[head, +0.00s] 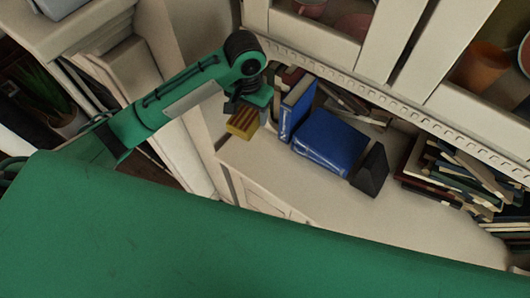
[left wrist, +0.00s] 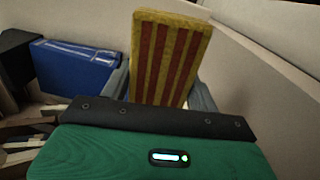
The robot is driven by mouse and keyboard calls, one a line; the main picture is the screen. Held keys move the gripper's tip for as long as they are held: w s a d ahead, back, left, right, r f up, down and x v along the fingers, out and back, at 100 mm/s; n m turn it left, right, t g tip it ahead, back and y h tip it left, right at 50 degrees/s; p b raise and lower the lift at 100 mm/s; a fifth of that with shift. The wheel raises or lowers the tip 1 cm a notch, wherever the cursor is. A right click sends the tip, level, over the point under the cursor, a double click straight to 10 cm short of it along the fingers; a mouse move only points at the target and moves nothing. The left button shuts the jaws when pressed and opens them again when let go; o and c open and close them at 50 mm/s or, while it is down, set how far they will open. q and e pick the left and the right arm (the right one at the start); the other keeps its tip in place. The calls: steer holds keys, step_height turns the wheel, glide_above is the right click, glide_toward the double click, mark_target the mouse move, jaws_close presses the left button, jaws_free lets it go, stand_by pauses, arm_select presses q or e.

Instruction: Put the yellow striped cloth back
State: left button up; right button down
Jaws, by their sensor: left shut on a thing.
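The yellow cloth with dark red stripes (left wrist: 170,55) stands up between the fingers of my left gripper in the left wrist view. In the head view the cloth (head: 242,125) hangs below my left gripper (head: 252,108), near the left end of the pale cabinet top. My left gripper is shut on the cloth. From these views I cannot tell whether the cloth touches the cabinet. My right gripper is not in view.
Blue binders (head: 328,142) and a dark wedge-shaped block (head: 370,170) stand on the pale cabinet top (head: 300,188), right of the cloth. Stacked books (head: 460,180) lie farther right. A white cupboard (head: 380,35) rises behind. The cabinet top's front is clear.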

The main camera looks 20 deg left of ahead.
arm_select(q)
steer(key=shift+w+d+f+m, duration=0.15)
steer(key=shift+w+d+f, duration=0.1)
steer(key=shift+d, duration=0.2)
steer(key=shift+w+d+f+m, duration=0.15)
steer(key=shift+w+d, duration=0.05)
steer(key=shift+d, duration=0.25)
steer(key=shift+w+d+f, duration=0.1)
steer(key=shift+d+f, duration=0.05)
steer(key=shift+d, duration=0.05)
step_height(320, 180, down, 4)
steer(key=p, duration=0.2)
glide_above(261, 155)
steer(key=shift+m, duration=0.3)
step_height(261, 155, down, 12)
steer(key=shift+r, duration=0.25)
step_height(261, 155, down, 4)
steer(key=shift+r+p, duration=0.1)
steer(key=shift+p, duration=0.3)
steer(key=shift+f, duration=0.45)
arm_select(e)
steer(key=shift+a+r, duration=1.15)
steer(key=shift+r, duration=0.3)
arm_select(q)
steer(key=o, duration=0.8)
steer(key=shift+f, duration=0.1)
steer(key=shift+o, duration=0.4)
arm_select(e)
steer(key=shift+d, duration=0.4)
